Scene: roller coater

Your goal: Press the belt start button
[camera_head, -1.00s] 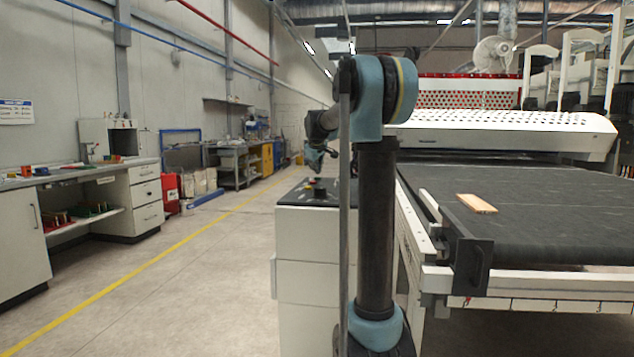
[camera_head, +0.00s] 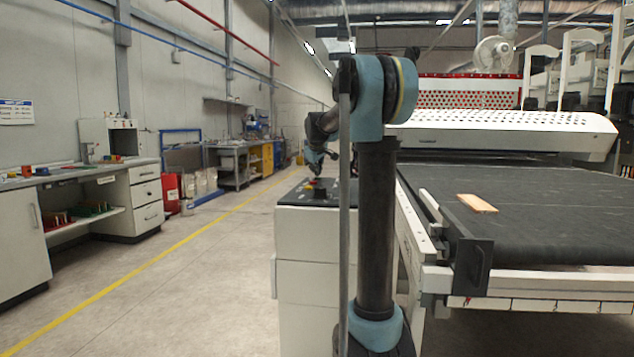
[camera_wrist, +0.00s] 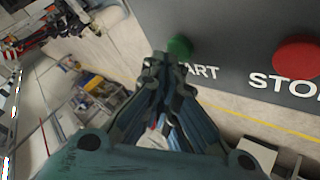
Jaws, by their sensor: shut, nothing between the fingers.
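The green start button (camera_wrist: 180,46) shows in the wrist view on a dark grey panel (camera_wrist: 225,30), with white lettering beside it that is partly hidden. My gripper (camera_wrist: 160,60) is shut and empty, its tips just beside the green button in the picture. I cannot tell whether they touch it. A red button (camera_wrist: 297,56) marked "STO…" sits to the right. In the head view the control cabinet (camera_head: 305,240) stands left of the belt, with the dark panel on top. My gripper (camera_head: 317,172) is over that panel, small and partly hidden by my arm.
A wide black belt (camera_head: 540,205) with a wooden board (camera_head: 477,203) on it lies to the right of the cabinet. A workbench with drawers (camera_head: 145,200) stands at the far left. The floor between is clear.

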